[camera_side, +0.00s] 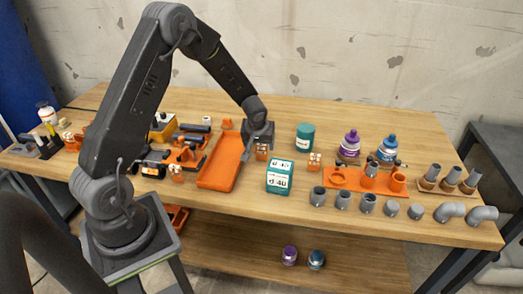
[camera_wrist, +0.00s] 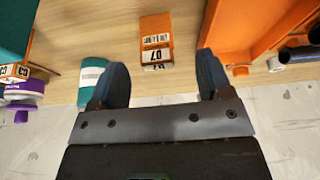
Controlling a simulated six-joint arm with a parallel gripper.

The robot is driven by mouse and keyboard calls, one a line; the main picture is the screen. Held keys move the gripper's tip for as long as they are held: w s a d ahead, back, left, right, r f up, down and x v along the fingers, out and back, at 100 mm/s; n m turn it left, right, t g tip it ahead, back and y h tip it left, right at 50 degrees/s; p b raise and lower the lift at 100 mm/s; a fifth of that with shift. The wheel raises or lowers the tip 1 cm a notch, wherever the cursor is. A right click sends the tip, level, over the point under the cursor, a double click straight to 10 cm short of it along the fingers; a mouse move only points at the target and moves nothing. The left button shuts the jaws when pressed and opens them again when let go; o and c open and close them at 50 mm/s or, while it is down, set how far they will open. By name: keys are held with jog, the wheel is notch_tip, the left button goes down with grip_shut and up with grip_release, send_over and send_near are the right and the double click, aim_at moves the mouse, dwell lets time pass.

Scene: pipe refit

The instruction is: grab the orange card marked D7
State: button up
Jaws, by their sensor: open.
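The orange card marked D7 (camera_wrist: 155,27) has a white lower band with the dark mark and sits on the wooden table. In the wrist view it lies beyond and between the fingertips of my gripper (camera_wrist: 162,68), a little left of centre. My gripper is open, with a clear gap and nothing between its fingers. In the side view my gripper (camera_side: 258,133) is low over the table beside the orange tray, and an orange-and-white card (camera_side: 262,153) shows just below it, partly hidden by the gripper.
The orange tray (camera_side: 221,163) stands left of the gripper. A teal labelled container (camera_side: 280,177) and a teal jar (camera_side: 305,137) are to the right, with another card (camera_side: 314,161), marked C3 in the wrist view (camera_wrist: 14,71). Grey pipe pieces (camera_side: 368,203) line the front right.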

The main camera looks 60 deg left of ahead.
aim_at(262, 149)
jog(key=shift+w+x, duration=0.15)
jog(key=shift+x, duration=1.25)
jog(key=shift+w+x, duration=0.2)
jog(key=shift+x, duration=1.15)
jog(key=shift+a+r, duration=0.1)
jog(key=shift+r, duration=0.05)
jog(key=c, duration=1)
jog(key=shift+r, duration=0.1)
